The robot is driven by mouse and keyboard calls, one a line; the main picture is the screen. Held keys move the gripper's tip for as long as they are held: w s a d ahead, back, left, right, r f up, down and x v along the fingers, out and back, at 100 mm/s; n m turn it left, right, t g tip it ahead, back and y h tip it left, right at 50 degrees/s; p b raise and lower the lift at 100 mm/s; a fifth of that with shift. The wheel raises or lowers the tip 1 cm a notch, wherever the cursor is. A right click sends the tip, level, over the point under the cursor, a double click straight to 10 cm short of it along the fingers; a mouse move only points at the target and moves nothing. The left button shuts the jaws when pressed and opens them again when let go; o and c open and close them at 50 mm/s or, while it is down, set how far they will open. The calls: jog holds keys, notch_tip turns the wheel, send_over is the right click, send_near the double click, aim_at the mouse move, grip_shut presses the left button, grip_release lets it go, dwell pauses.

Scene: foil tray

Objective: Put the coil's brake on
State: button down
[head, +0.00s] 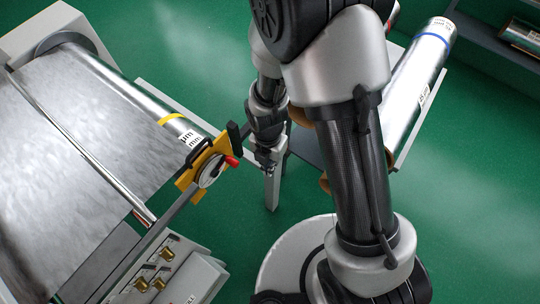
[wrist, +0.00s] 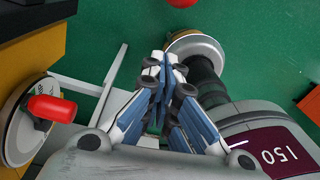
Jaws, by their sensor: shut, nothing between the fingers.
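The coil (head: 145,98) of shiny foil lies at the left in the head view, with a yellow band (head: 171,118) near its right end. At that end is a yellow bracket (head: 186,184) with a pale round disc (head: 211,171), a red grip (head: 231,161) and a black handle (head: 237,136). In the wrist view the disc (wrist: 18,128) and the red grip (wrist: 52,109) show at the left. My gripper (head: 268,168) is to the right of the red grip, apart from it. In the wrist view my gripper (wrist: 162,62) is shut and empty.
A second foil roll (head: 418,88) with a blue band lies on a stand at the right. A grey panel with brass fittings (head: 160,275) stands below the bracket. A red round thing (wrist: 181,2) shows at the wrist view's top edge. Green floor (head: 225,70) is clear behind.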

jog(key=shift+w+d+f, duration=0.2)
jog(key=shift+w+d, duration=0.3)
jog(key=shift+w, duration=0.35)
jog(key=shift+w+d+f, duration=0.2)
jog(key=shift+w+d, duration=0.25)
jog(key=shift+w, duration=0.4)
